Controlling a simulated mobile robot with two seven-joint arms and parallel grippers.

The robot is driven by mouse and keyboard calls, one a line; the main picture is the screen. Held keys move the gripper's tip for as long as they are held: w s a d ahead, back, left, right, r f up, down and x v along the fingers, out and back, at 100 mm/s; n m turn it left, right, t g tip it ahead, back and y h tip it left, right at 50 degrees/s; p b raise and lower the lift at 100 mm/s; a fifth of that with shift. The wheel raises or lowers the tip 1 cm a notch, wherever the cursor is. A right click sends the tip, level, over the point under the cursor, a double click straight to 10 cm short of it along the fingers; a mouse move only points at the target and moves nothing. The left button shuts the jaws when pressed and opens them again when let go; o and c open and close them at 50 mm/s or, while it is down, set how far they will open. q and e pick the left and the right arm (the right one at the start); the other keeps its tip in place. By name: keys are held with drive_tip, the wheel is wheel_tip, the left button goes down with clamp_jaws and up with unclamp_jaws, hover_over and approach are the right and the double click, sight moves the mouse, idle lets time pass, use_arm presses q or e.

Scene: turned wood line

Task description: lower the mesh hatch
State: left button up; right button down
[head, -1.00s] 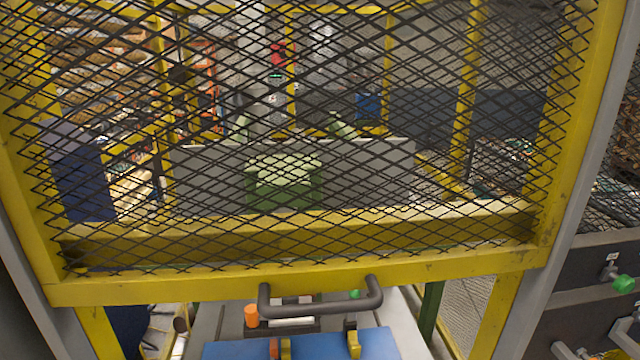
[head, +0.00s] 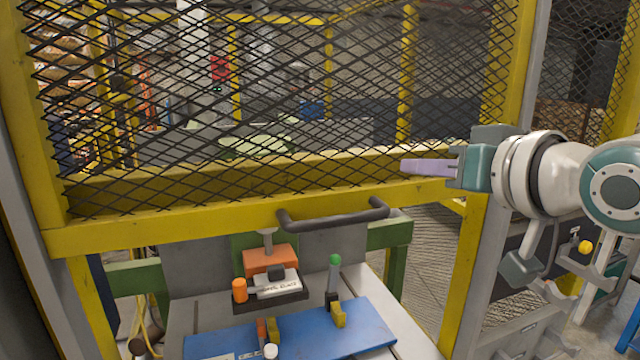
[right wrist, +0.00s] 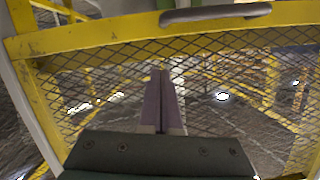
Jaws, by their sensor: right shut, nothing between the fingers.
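The mesh hatch is a yellow frame (head: 190,232) filled with black diamond mesh, and it stands in front of me in the head view. A dark grey bar handle (head: 335,220) is fixed along its bottom rail. The handle also shows at the top of the right wrist view (right wrist: 215,13). My right gripper (head: 405,166) has pale purple fingers and is in front of the mesh, above and to the right of the handle, apart from it. Its fingers (right wrist: 163,75) are shut together and empty. My left gripper is not in view.
Below the hatch is an opening with a blue plate (head: 300,335), an orange block (head: 270,260), an orange knob (head: 239,290) and a green-topped post (head: 334,275). Grey posts flank the hatch. A yellow knob (head: 585,247) is at the right.

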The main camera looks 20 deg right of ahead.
sight(375, 192)
drive_tip(key=w+f, duration=0.1)
drive_tip(key=w+f+p, duration=0.1)
drive_tip(key=f, duration=0.1)
drive_tip(key=w+a+f+p, duration=0.1)
drive_tip(key=shift+a+f, duration=0.1)
drive_tip(key=shift+f, duration=0.3)
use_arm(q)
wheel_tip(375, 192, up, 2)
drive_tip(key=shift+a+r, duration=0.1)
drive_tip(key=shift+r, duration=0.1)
